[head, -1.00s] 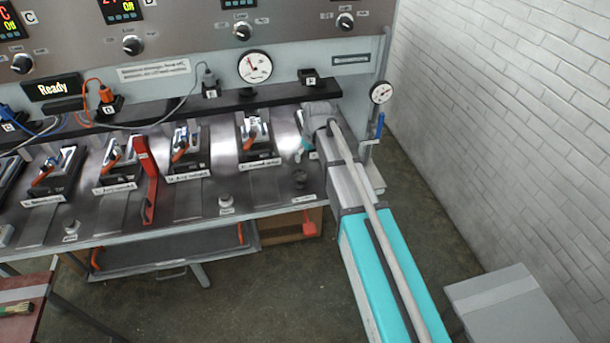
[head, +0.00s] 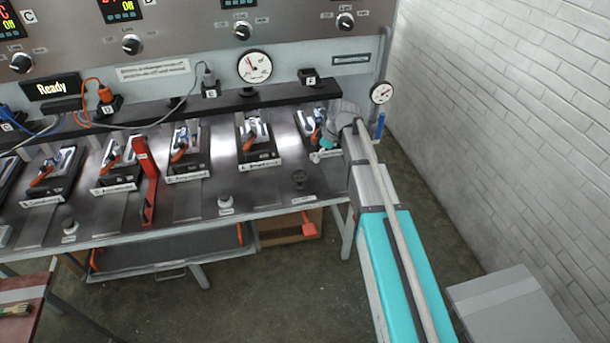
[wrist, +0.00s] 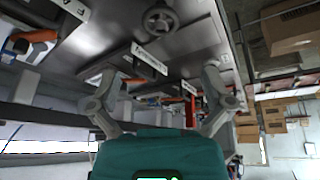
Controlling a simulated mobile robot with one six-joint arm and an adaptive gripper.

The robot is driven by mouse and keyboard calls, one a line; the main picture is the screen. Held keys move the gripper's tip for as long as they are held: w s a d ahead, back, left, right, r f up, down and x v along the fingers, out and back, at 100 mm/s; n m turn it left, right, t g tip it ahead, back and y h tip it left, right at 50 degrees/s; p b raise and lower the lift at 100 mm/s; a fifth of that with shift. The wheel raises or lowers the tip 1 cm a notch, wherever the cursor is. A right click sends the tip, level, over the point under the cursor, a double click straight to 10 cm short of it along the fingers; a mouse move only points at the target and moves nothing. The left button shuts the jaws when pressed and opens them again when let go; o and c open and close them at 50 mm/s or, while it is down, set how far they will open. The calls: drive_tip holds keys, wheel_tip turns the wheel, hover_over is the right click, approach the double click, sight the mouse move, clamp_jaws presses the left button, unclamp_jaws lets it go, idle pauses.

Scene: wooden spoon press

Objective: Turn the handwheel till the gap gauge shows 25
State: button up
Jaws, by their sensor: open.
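A small dark handwheel (head: 299,179) sits on the front right of the steel bench. It shows larger at the top of the wrist view (wrist: 160,19), as a spoked ring. My gripper (head: 322,149) is above the bench's right end, behind and to the right of the handwheel, apart from it. In the wrist view my gripper (wrist: 160,82) has its two fingers spread wide with nothing held between them. A large round dial (head: 254,66) is on the back panel and a smaller dial (head: 381,93) is on a pipe at the right. I cannot read either, nor tell which is the gap gauge.
Several clamp stations (head: 257,140) with orange handles line the bench (head: 205,205). A red upright lever (head: 147,185) stands between two of them. Small knobs (head: 226,202) lie along the front edge. A brick wall (head: 500,110) and a grey box (head: 505,305) are at the right.

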sight(305, 177)
drive_tip(key=shift+a+f, duration=0.1)
drive_tip(key=shift+f, duration=0.1)
drive_tip(key=b+x, duration=1.2)
drive_tip(key=x, duration=0.1)
drive_tip(key=shift+a+f+b, duration=0.1)
drive_tip(key=shift+f+b, duration=0.1)
drive_tip(key=shift+b, duration=0.2)
idle(0.4)
drive_tip(key=shift+s, duration=0.1)
drive_tip(key=c, duration=1)
